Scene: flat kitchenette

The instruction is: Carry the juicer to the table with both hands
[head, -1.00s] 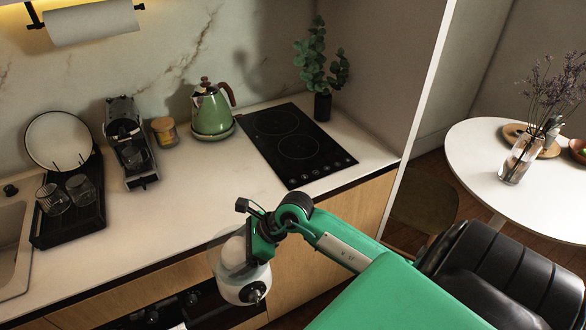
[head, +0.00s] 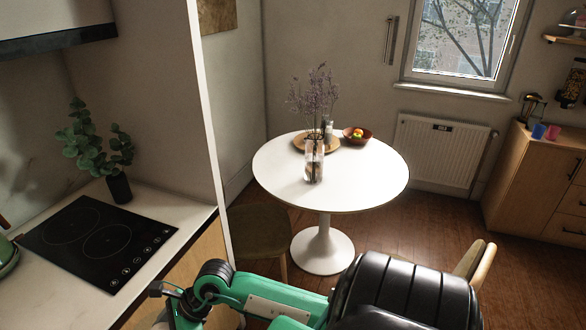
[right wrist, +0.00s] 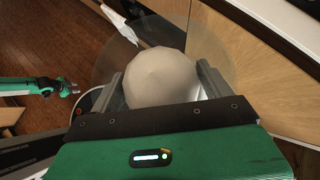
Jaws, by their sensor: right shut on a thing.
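The juicer (right wrist: 160,78) shows in the right wrist view as a pale rounded body with a clear, bowl-like part around it. My right gripper (right wrist: 158,88) is shut on it, one finger on each side. In the head view my right arm reaches in from the right, and its gripper and the juicer are cut off at the bottom edge. The round white table (head: 275,170) stands ahead, beyond the counter's end. My left gripper (right wrist: 70,88) shows small at the left of the right wrist view, apart from the juicer; its fingers look spread and empty.
On the table are a glass vase (head: 314,160) with dried flowers, a wooden tray (head: 300,143) and a fruit bowl (head: 356,142). Its front and left top are clear. A chair (head: 255,232) stands at its left front, another (head: 470,262) at the right. The counter (head: 165,208) lies left.

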